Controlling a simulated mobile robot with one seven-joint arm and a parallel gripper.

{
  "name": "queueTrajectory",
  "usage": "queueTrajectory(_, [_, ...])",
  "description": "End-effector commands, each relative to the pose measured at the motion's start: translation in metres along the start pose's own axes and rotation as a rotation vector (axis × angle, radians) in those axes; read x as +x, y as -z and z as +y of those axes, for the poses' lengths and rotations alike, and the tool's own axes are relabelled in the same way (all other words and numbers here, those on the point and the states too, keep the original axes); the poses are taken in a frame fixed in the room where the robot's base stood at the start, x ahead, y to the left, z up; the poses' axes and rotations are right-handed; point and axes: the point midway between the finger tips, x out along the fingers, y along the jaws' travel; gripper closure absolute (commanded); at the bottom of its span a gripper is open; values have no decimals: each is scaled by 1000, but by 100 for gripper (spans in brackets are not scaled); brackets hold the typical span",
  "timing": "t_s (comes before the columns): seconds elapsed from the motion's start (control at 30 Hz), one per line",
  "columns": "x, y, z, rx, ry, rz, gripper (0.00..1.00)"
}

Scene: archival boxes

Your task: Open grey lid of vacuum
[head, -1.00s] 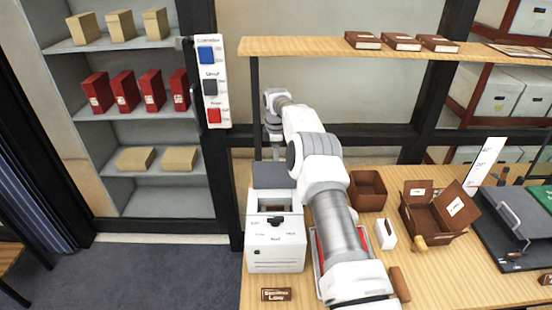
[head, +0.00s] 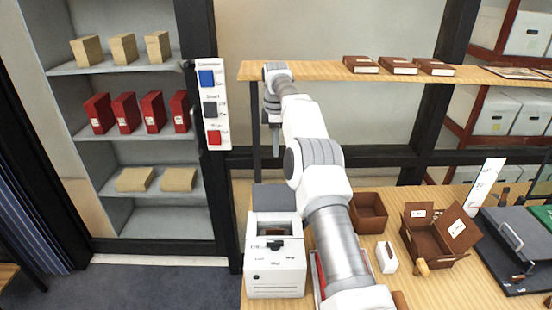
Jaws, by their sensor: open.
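The vacuum machine (head: 275,282) is a white box at the left end of the wooden table, with a black knob or latch on its front. Its grey lid (head: 272,197) is at the rear of the box and looks raised. In front of the lid an opening shows a brown inside. My gripper (head: 275,150) points down above and behind the grey lid, clear of it and empty. It is open, though its fingers are small and partly hidden by my own arm.
A wooden shelf (head: 340,71) with brown books runs close to my wrist. A brown box (head: 368,212), a small white block (head: 387,257) and an open brown box (head: 430,240) stand to the right. A control panel (head: 213,105) is on the post at left.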

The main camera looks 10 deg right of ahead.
Motion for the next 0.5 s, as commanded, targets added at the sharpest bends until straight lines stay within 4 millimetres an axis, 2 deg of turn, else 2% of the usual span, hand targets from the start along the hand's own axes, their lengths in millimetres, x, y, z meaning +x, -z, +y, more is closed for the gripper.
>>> queueTrajectory(0.03, [-12,0,0,0,-1,0,58])
queueTrajectory(0.2, [-24,0,0,-1,-1,0,58])
queueTrajectory(0.5, [-25,0,0,-1,0,0,58])
